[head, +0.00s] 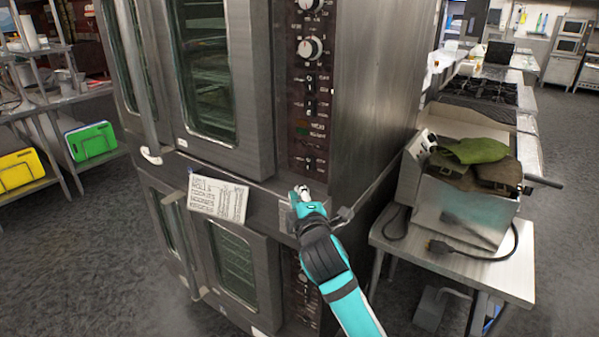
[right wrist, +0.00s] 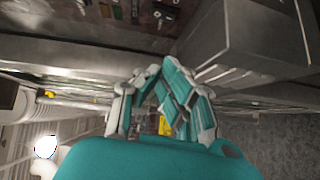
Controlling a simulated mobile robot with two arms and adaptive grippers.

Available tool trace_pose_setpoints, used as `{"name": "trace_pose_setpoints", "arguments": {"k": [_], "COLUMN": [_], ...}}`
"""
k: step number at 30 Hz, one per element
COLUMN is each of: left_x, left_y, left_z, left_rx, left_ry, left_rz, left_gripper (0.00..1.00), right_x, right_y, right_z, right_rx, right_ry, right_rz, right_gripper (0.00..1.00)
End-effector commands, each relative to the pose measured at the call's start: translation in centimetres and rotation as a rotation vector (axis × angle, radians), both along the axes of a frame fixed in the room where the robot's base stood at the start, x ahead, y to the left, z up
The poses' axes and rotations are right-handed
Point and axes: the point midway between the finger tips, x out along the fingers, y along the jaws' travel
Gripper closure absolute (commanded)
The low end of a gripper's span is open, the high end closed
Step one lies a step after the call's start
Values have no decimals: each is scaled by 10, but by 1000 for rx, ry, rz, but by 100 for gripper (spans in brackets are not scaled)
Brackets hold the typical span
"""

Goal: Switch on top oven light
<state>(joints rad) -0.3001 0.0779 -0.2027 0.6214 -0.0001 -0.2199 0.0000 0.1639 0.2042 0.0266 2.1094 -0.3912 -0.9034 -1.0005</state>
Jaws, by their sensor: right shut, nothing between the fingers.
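The top oven (head: 262,110) is a steel unit with a glass door and a dark control panel (head: 311,125) on its right side. The panel carries a white dial (head: 310,48) and several small switches (head: 309,95) below it; I cannot tell which one is the light switch. My right gripper (head: 300,193) is shut and empty, just below the lower end of this panel and apart from the switches. In the right wrist view the fingers (right wrist: 148,80) point toward the oven front, with the panel (right wrist: 150,12) at the top edge. My left gripper is out of view.
The bottom oven (head: 215,225) stands directly underneath, with a paper sheet (head: 218,199) on its upper front. A rack with green (head: 91,141) and yellow (head: 20,169) boards is left.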

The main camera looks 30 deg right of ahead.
Motion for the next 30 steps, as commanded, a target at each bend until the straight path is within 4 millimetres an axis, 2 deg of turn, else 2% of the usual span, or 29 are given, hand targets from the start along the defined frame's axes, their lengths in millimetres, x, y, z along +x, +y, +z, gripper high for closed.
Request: {"name": "trace_pose_setpoints", "arguments": {"k": [7,11,24,26,30], "left_x": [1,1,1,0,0], "left_y": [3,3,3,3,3], "left_z": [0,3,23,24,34], "left_rx": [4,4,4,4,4], "left_ry": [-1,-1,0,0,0], "left_rz": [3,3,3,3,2], "left_gripper": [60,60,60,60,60], "right_x": [1,10,86,95,102], "right_y": [0,-4,-35,-39,-60], "right_z": [-1,-1,-7,-8,-10], "right_rx": [0,1,2,2,0], "right_ry": [1,3,2,2,2], "right_rz": [0,-1,-1,0,-1], "right_gripper": [100,100,100,100,100]}}
